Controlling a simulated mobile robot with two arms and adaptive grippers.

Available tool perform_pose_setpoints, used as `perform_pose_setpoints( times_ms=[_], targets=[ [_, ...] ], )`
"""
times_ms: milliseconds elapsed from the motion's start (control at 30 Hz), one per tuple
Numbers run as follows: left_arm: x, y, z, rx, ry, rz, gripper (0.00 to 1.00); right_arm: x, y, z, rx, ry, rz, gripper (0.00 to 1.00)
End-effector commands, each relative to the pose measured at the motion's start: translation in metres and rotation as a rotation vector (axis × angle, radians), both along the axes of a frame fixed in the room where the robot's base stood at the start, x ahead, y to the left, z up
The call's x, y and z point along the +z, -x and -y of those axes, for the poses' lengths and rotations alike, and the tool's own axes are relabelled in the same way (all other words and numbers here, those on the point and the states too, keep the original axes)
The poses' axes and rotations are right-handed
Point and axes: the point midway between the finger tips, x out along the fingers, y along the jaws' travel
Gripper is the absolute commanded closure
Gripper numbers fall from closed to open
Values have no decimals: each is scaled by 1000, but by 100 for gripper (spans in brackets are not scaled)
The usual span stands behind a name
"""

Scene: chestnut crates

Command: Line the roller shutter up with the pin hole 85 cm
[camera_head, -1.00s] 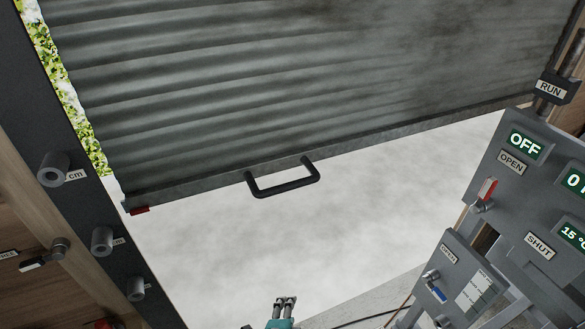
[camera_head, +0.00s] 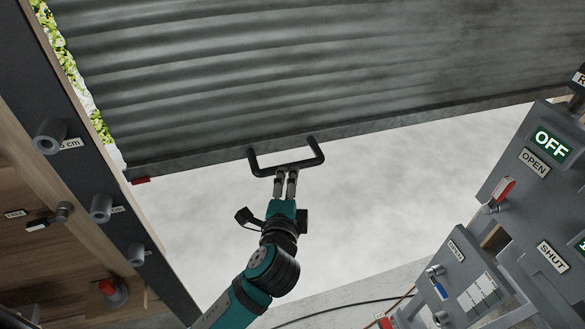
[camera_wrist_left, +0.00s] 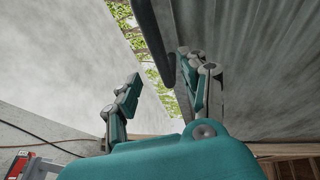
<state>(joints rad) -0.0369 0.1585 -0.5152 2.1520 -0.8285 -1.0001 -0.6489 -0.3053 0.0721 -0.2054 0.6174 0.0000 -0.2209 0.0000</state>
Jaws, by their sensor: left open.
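The grey corrugated roller shutter (camera_head: 330,70) hangs partly lowered, its bottom rail tilted in the head view. A black U-shaped handle (camera_head: 288,168) sticks out from the rail. A red marker (camera_head: 141,180) sits at the rail's left end. The left post carries several grey pin sockets, the top one (camera_head: 49,136) beside a label ending in "cm"; its number is not readable. My left gripper (camera_head: 286,176) is open at the handle's bar. In the left wrist view the dark bar (camera_wrist_left: 151,45) passes between its fingers (camera_wrist_left: 160,85); contact cannot be told. My right gripper is out of view.
A grey control panel (camera_head: 535,185) with OPEN and SHUT labels, an OFF display and a red-handled switch stands at the right. A smaller box (camera_head: 460,270) with a blue-handled switch is below it.

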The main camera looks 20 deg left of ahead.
Motion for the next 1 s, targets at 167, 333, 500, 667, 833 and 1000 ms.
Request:
perform_pose_setpoints(
  times_ms=[167, 333, 500, 667, 833, 1000],
  targets=[
    [-11, -38, -7, 0, -3, 3, 56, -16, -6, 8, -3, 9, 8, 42],
    [-15, -63, -12, 0, 0, 2, 56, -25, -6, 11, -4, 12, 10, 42],
    [-16, -76, -15, -1, 0, 0, 56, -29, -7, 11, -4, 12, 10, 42],
    [-16, -78, -15, 0, 0, -1, 56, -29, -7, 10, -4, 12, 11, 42],
    [-16, -78, -15, 0, 0, -1, 58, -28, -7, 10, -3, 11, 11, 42],
    [-16, -78, -15, 0, 0, -1, 80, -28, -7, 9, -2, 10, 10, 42]
  ],
)
